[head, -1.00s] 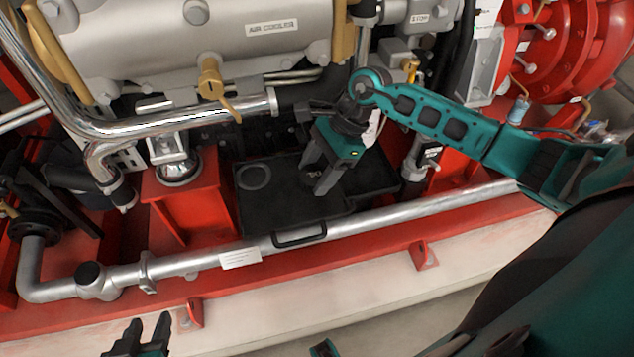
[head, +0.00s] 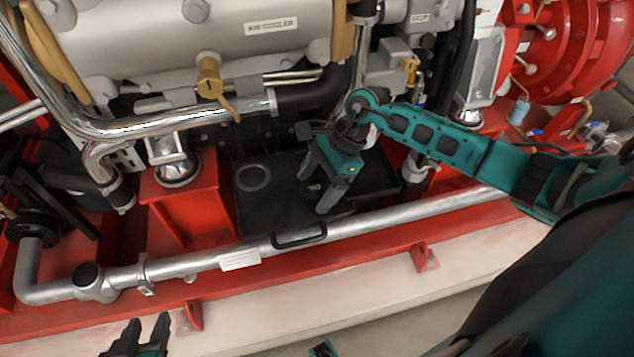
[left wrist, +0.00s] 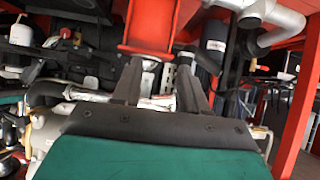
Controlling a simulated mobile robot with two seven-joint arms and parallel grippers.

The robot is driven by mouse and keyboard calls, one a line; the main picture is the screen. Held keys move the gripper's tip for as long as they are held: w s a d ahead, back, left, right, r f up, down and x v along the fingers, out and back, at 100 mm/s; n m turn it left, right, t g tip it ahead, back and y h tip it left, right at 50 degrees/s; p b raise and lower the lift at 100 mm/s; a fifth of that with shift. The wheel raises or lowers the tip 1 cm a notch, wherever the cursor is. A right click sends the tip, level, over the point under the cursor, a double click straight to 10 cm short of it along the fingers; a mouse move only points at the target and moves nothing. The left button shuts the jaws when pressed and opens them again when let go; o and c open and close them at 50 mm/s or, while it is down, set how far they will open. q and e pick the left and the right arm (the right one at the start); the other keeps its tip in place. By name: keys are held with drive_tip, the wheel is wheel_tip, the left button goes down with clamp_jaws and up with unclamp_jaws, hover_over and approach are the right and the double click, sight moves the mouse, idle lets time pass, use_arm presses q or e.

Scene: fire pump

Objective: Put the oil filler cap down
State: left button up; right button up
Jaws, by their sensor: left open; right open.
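The oil filler cap (head: 313,188) is a dark round cap with white "OIL" lettering. It lies on the black tray (head: 262,210) under the engine, right of a ring-shaped recess. My right gripper (head: 312,195) is directly above it, pointing down and open, with one finger on each side of the cap. Whether a finger still touches the cap I cannot tell. My left gripper (head: 147,332) is at the bottom left, away from the cap, open and empty. Its fingers also show in the left wrist view (left wrist: 162,85), where the cap is not seen.
A silver pipe (head: 390,219) runs along the front of the tray, by the tray's black handle (head: 300,237). A red mount block (head: 185,205) stands left of the tray. The silver air cooler (head: 250,35) overhangs behind.

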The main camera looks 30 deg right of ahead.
drive_tip(key=shift+r, duration=0.25)
drive_tip(key=p+v, duration=0.1)
drive_tip(key=v, duration=1)
drive_tip(key=shift+d+r, duration=0.2)
drive_tip(key=shift+r, duration=0.15)
drive_tip(key=shift+a, duration=0.1)
